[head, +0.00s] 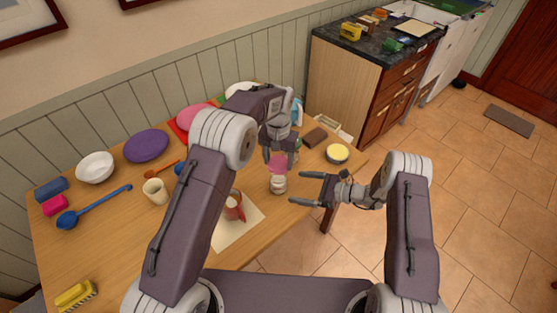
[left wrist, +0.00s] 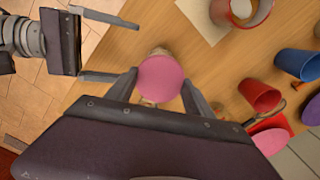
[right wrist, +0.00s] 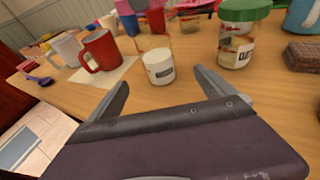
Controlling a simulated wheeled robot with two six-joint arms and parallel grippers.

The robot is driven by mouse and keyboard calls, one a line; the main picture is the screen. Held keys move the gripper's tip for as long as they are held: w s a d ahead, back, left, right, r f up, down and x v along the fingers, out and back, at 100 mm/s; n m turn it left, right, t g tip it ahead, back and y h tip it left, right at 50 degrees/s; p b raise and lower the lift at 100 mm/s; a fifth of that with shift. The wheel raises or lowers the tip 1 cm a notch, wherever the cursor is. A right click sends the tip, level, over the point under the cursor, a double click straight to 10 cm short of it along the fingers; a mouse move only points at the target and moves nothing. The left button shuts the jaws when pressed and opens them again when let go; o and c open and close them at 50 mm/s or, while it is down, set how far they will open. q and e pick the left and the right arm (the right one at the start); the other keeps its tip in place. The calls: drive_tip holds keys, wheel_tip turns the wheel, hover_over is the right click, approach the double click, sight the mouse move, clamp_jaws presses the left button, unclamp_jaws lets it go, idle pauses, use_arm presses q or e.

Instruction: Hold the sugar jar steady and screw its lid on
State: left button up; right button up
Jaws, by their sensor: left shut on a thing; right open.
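My left gripper (head: 278,158) is shut on the pink round lid (head: 278,166). The lid fills the space between its fingers in the left wrist view (left wrist: 159,79). The sugar jar (head: 278,184) stands upright on the table below the lid and is mostly hidden under it from the left wrist. In the right wrist view the clear jar (right wrist: 160,67) shows white contents and a dark label; its top edge is hard to make out. My right gripper (head: 297,188) is open and level with the jar, its fingertips pointing at it from the right, not around it.
A red mug (head: 234,207) stands on a pale mat (head: 240,232) beside the jar. A green-lidded jar (right wrist: 238,38), a brown block (head: 315,137) and a yellow-filled bowl (head: 338,153) are close by. The table's edge runs under my right gripper.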

sight(281, 184)
drive_tip(key=x, duration=0.8)
drive_tip(key=c, duration=1.4)
